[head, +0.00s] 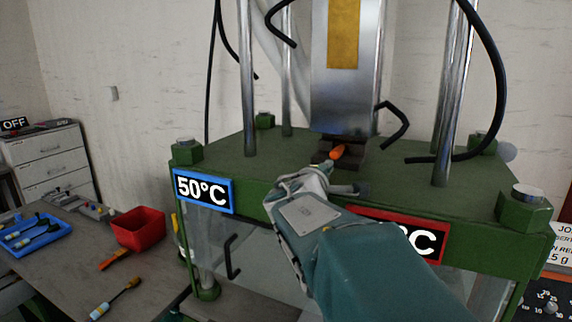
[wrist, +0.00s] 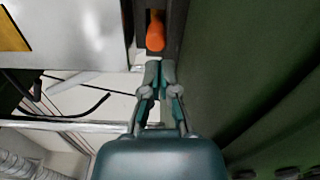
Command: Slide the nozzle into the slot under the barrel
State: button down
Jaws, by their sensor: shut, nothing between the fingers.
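The silver barrel (head: 343,105) stands upright over the green press top. Under it is a dark slotted block (head: 345,163). The nozzle's orange end (head: 337,152) sticks out of the block toward me; the rest of the nozzle is hidden. In the wrist view the orange end (wrist: 155,32) lies between dark walls, just beyond my fingertips. My gripper (wrist: 160,66) is shut and empty, with its tips close to the orange end; I cannot tell whether they touch. In the head view my gripper (head: 326,168) is in front of the block, partly hidden by my wrist.
Steel columns (head: 248,90) and black cables (head: 497,80) flank the barrel. A blue-framed 50°C display (head: 203,190) and a red-framed display (head: 420,240) are on the press front. A red bin (head: 138,229), blue tray (head: 36,233) and brush (head: 115,297) are on the left bench.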

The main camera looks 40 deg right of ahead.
aim_at(334, 157)
jog(key=shift+w+a+r, duration=0.2)
jog(key=shift+w+a, duration=0.05)
jog(key=shift+w, duration=0.05)
jog(key=shift+w+d, duration=0.4)
jog(key=shift+w, duration=0.1)
jog(key=d, duration=0.2)
jog(key=w+d, duration=0.1)
jog(key=d, duration=0.1)
jog(key=shift+d+f, duration=0.15)
jog(key=shift+f, duration=0.05)
jog(key=shift+a+r, duration=0.1)
jog(key=shift+a, duration=0.55)
jog(key=shift+w+d, duration=0.2)
jog(key=shift+d, duration=0.4)
jog(key=shift+a, duration=0.1)
jog(key=v, duration=1.4)
jog(key=shift+s+a, duration=0.2)
jog(key=shift+a, duration=0.15)
